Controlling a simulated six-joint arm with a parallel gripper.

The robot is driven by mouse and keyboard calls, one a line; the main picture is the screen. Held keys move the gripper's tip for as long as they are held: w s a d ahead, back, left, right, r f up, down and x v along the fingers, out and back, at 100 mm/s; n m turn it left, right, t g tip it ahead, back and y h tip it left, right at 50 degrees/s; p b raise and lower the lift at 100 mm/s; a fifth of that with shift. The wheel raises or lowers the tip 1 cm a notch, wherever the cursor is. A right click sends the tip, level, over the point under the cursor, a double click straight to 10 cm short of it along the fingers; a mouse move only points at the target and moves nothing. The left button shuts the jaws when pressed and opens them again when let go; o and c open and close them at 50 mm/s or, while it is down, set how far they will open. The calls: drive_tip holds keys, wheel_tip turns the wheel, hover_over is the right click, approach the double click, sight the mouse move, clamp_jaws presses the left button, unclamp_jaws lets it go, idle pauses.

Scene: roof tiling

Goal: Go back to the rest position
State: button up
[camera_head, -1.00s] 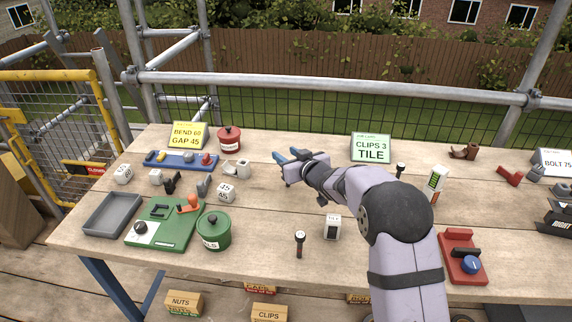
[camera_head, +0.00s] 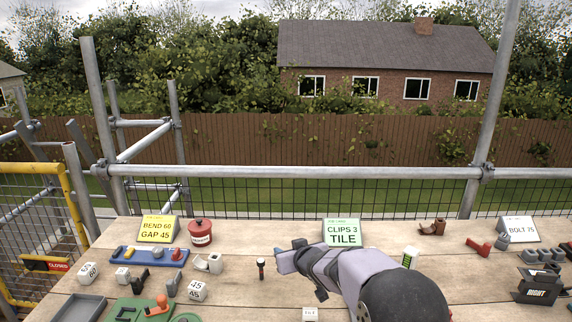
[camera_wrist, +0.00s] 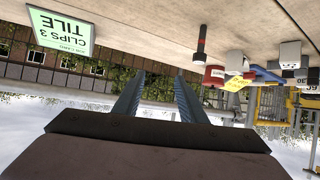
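My gripper (camera_head: 289,247) is over the table left of the green "CLIPS 3 TILE" card (camera_head: 342,232). In the wrist view my gripper (camera_wrist: 158,85) shows two blue-grey fingers spread apart with nothing between them. The arm hides part of the table on the right.
A yellow card (camera_head: 158,229), red pot (camera_head: 200,232) and blue tray (camera_head: 150,257) stand at left. A grey tray (camera_head: 75,308) is at the front left. A "BOLT 75" card (camera_head: 518,230) and dark "RIGHT" block (camera_head: 538,287) are at right. Scaffold rails (camera_head: 300,172) run behind.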

drive_tip(key=s+d+f+m+g+h+p, duration=0.1)
drive_tip(key=s+d+m+g+h+p, duration=0.15)
drive_tip(key=s+d, duration=0.55)
drive_tip(key=s+d+m+g+h+p, duration=0.1)
drive_tip(key=s+d+g+h+p, duration=0.15)
drive_tip(key=s+d, duration=0.6)
drive_tip(key=s+f+g+p, duration=0.1)
drive_tip(key=s+g, duration=0.5)
drive_tip(key=s, duration=1.9)
drive_tip(key=shift+a+f+m+y+p, duration=0.2)
drive_tip(key=shift+a+m+y+p, duration=0.2)
drive_tip(key=shift+a+m, duration=0.05)
drive_tip(key=shift+c, duration=0.7)
